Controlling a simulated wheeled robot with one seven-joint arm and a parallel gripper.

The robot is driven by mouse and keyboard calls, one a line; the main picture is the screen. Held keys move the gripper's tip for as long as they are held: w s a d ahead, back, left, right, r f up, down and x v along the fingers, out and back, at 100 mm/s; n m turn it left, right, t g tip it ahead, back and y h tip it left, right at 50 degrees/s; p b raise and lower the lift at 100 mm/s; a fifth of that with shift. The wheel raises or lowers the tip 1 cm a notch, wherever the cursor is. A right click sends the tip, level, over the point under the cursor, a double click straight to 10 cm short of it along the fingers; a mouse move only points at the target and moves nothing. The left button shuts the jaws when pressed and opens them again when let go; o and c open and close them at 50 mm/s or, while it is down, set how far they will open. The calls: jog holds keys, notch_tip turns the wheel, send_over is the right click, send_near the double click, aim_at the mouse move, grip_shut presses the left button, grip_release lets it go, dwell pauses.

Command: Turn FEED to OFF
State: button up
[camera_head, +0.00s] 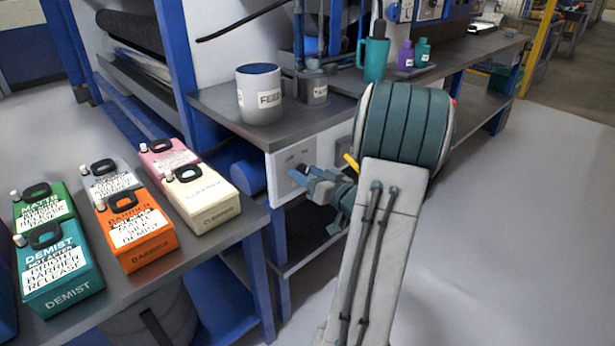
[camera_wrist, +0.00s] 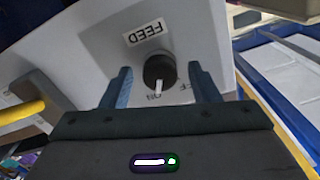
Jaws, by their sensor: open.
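The FEED knob (camera_wrist: 159,70) is a dark round dial with a white pointer, on a light panel (camera_wrist: 95,45). The FEED label (camera_wrist: 145,34) appears upside down above it in the wrist view. The pointer aims down in that view, close to the ON mark (camera_wrist: 155,96); the partly visible OFF mark (camera_wrist: 188,86) is to its right. My gripper (camera_wrist: 160,76) is open, its blue fingers on either side of the knob with visible gaps. In the head view my gripper (camera_head: 298,177) is at the panel (camera_head: 285,188) under the bench edge and partly hides the knob.
A yellow lever (camera_wrist: 20,112) is left of the panel in the wrist view. Several labelled jugs, including an orange one (camera_head: 135,228), crowd the left table.

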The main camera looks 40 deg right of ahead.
jog(key=shift+w, duration=0.1)
jog(key=c, duration=1)
jog(key=shift+o, duration=0.2)
jog(key=shift+n, duration=0.3)
jog(key=n+b, duration=0.2)
jog(key=shift+f+n, duration=0.15)
jog(key=shift+n, duration=0.15)
jog(key=n+b, duration=0.3)
jog(key=shift+f+n, duration=0.1)
jog(key=shift+n, duration=0.2)
jog(key=n+b, duration=0.4)
jog(key=n, duration=0.1)
jog(key=shift+b, duration=0.4)
jog(key=shift+r, duration=0.2)
